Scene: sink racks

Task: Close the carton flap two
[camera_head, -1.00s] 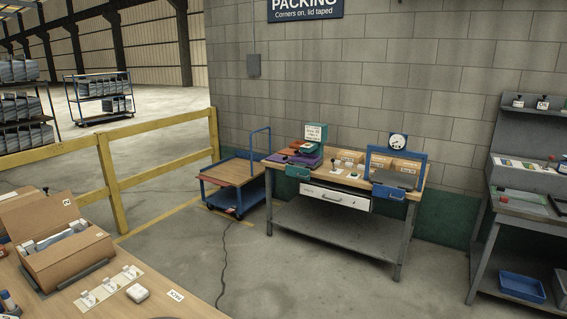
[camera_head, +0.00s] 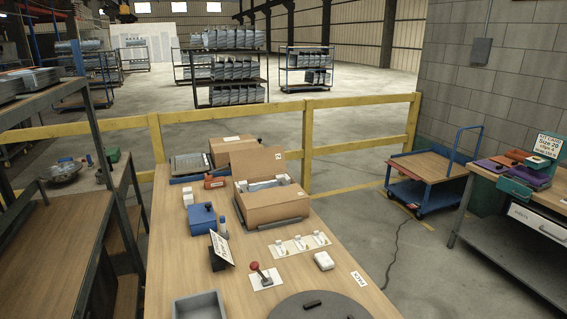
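An open brown cardboard carton (camera_head: 276,207) sits on the wooden bench (camera_head: 345,278) in a dark holder. Its back flap (camera_head: 256,163) stands up and carries a small white label with a mark too small to read surely. Grey and white contents show inside the carton's opening. Whether other flaps are folded down is hard to tell. Neither of my grippers is in view.
Behind the carton stands another brown box (camera_head: 228,150). A blue box (camera_head: 202,221), a red-knobbed lever (camera_head: 262,274), a white plate with switches (camera_head: 300,245) and a dark round disc (camera_head: 320,308) share the bench. A yellow railing (camera_head: 350,147) runs behind.

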